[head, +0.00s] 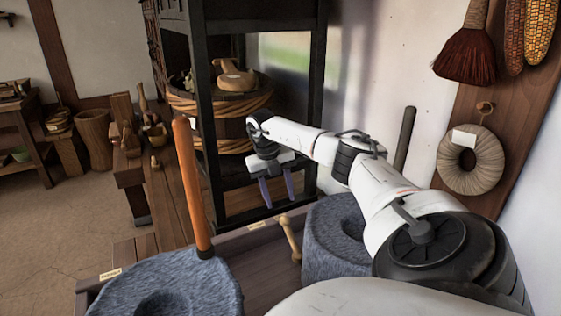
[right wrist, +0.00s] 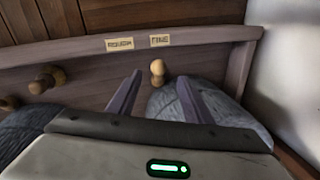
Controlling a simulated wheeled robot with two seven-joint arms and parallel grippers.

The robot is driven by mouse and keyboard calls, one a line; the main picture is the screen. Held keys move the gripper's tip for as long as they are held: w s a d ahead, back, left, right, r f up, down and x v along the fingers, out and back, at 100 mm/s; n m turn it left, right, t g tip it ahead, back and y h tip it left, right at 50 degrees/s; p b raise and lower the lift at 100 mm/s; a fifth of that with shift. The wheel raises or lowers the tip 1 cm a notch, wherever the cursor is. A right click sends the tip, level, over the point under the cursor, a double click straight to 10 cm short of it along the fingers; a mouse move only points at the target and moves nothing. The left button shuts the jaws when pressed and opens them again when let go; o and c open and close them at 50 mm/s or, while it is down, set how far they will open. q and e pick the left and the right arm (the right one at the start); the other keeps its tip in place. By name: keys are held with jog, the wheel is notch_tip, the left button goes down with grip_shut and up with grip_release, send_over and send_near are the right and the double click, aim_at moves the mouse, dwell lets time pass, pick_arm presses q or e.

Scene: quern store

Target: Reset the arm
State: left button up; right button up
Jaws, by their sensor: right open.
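My right arm (head: 395,205) reaches in from the lower right of the head view and stretches toward the middle. Its gripper (head: 279,200) points down with two purple-grey fingers apart and nothing between them. It hangs above the back edge of a wooden tray or bench with stone querns. In the right wrist view the open gripper (right wrist: 160,76) shows its fingers spread. A pale wooden peg handle (right wrist: 157,72) shows between and beyond the fingertips; I cannot tell how far off it is. The left gripper is not in view.
A grey quern stone (head: 180,285) with an orange upright handle (head: 190,185) stands at front left. A second quern (head: 338,235) is under my arm, beside a wooden peg (head: 290,238). A dark frame (head: 318,100) stands behind the gripper. A wall board (head: 455,205) is at right.

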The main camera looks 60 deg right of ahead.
aim_at(284, 219)
jog(key=f+b, duration=0.1)
jog(key=f, duration=0.2)
jog(key=s+d+f+b, duration=0.1)
jog(key=f, duration=0.6)
jog(key=shift+s+d+f+b, duration=0.1)
jog(key=shift+s+d+b, duration=0.1)
jog(key=shift+b, duration=0.2)
jog(key=shift+a, duration=0.15)
